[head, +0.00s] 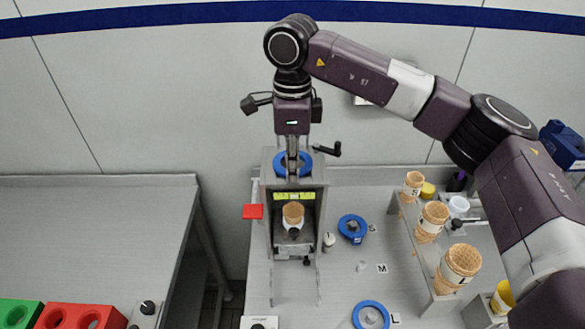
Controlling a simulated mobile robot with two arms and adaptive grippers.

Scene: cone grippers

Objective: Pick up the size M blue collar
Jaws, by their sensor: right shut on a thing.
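A blue collar (305,166) is at the top of the grey press-like stand (268,195). My right gripper (292,168) points straight down there, shut on this collar. Whether the collar rests on the stand or hangs just above it I cannot tell. Its size mark is not readable. Another blue collar (352,228) lies on the table beside the S label (373,229). A third blue collar (371,315) lies beside the L label (396,318). By the M label (382,268) there is only a small clear piece (362,266). My left gripper is not in view.
A waffle cone (293,212) stands inside the stand, with a red tab (252,211) at its left and a black crank (325,149) at its right. A rack (432,292) with S, M and L cones is to the right. Red and green blocks are at lower left.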

